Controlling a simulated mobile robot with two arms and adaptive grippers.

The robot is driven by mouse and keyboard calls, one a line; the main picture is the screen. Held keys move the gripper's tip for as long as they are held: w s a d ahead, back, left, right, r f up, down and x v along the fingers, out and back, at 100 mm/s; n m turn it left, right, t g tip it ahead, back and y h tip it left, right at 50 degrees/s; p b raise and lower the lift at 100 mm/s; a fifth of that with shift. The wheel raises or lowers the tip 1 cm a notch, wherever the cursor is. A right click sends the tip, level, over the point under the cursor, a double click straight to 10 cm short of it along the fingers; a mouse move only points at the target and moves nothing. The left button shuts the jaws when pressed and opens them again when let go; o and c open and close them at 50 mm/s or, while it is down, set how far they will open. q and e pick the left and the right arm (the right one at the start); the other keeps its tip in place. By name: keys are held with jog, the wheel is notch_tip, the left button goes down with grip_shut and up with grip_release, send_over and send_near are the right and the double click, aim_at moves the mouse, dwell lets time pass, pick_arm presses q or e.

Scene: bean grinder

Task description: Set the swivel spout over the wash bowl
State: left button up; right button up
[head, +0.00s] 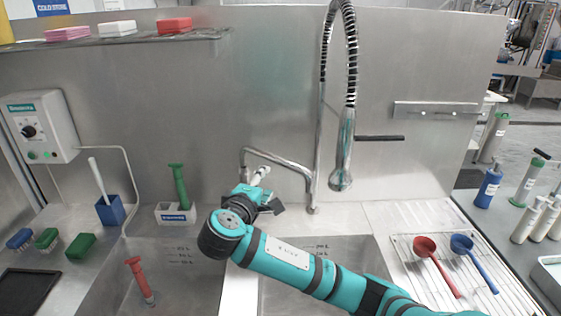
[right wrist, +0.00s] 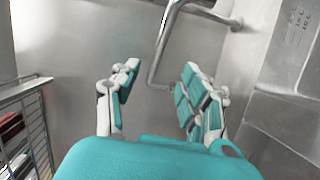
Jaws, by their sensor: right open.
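The swivel spout (head: 280,160) is a bent chrome pipe running left from its riser beside the tall spring hose; its left end drops behind my right gripper (head: 263,190). My right gripper is open and empty by that end. In the right wrist view the spout's downward length (right wrist: 162,45) shows between and beyond the open fingers (right wrist: 160,75); I see no clear contact. Two steel bowls lie below: a left bowl (head: 185,270) and a right bowl (head: 325,247), partly hidden by my right arm. The frames do not mark which is the wash bowl. My left gripper is out of view.
The spray head (head: 341,175) hangs right of the spout. A red-handled brush (head: 138,278) stands in the left bowl. A green-handled tool (head: 179,185) stands in a white holder behind it. Red and blue ladles (head: 435,265) lie on a wire rack (head: 405,250).

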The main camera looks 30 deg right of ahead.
aim_at(279, 162)
jog(key=p+x, duration=0.4)
jog(key=x, duration=1.1)
jog(key=shift+x, duration=0.8)
jog(key=shift+c, duration=0.2)
jog(key=shift+a, duration=0.1)
grip_shut()
